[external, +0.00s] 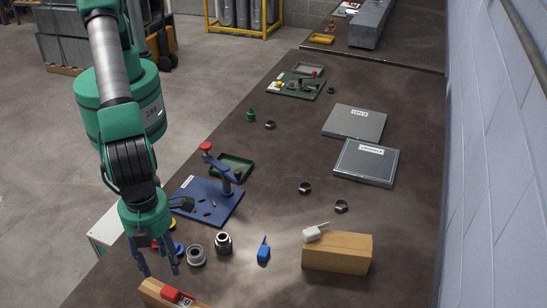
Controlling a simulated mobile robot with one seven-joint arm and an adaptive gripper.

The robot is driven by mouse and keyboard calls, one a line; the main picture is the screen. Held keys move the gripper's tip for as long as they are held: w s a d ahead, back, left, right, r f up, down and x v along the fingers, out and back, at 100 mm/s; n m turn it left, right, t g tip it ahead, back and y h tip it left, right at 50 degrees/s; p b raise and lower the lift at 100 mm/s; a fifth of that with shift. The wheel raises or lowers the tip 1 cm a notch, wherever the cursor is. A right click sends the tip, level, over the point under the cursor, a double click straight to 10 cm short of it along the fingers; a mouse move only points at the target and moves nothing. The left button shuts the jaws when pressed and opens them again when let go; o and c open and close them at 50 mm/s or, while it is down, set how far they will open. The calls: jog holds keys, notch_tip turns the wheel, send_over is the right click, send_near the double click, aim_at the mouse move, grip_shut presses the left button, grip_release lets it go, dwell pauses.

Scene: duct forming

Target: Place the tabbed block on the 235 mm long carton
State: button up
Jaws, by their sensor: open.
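A light brown carton (345,253) stands at the right front of the dark bench. A white block with a thin tab (313,233) rests on its top left end. A blue block with an upright tab (263,251) stands on the bench left of that carton. A second brown carton (150,290) is cut off by the bottom edge, with a red block (177,295) on it. I cannot tell which carton is 235 mm long. My gripper (158,265) is open, pointing down, above and behind the cut-off carton. I see nothing between its fingers.
A grey ring (196,256) and a metal cylinder (223,243) stand right of my gripper. A blue fixture board (207,202) with a red-knobbed clamp lies behind them. Two grey flat cases (365,162) lie farther back. A wall (500,150) bounds the right side.

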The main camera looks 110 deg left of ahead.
jog(key=shift+r, duration=0.1)
jog(key=w+a+r+n+t, duration=0.15)
jog(key=a+r+n, duration=0.45)
jog(key=a+r, duration=2)
jog(key=s+a+r+n+t, duration=0.1)
jog(key=s+a+r+n, duration=0.1)
jog(key=s+a+r, duration=0.45)
jog(key=s+a+r+n+t, duration=0.15)
jog(key=a+r, duration=0.25)
jog(key=a, duration=0.5)
jog(key=s+a+n, duration=0.4)
jog(key=s+a, duration=0.5)
jog(key=s, duration=0.3)
jog(key=s+a+r+n+t, duration=0.1)
jog(key=s+a+n, duration=0.3)
jog(key=s+a, duration=0.6)
jog(key=shift+s+a+n+t, duration=0.15)
jog(key=shift+s+n+t, duration=0.2)
jog(key=shift+s, duration=0.9)
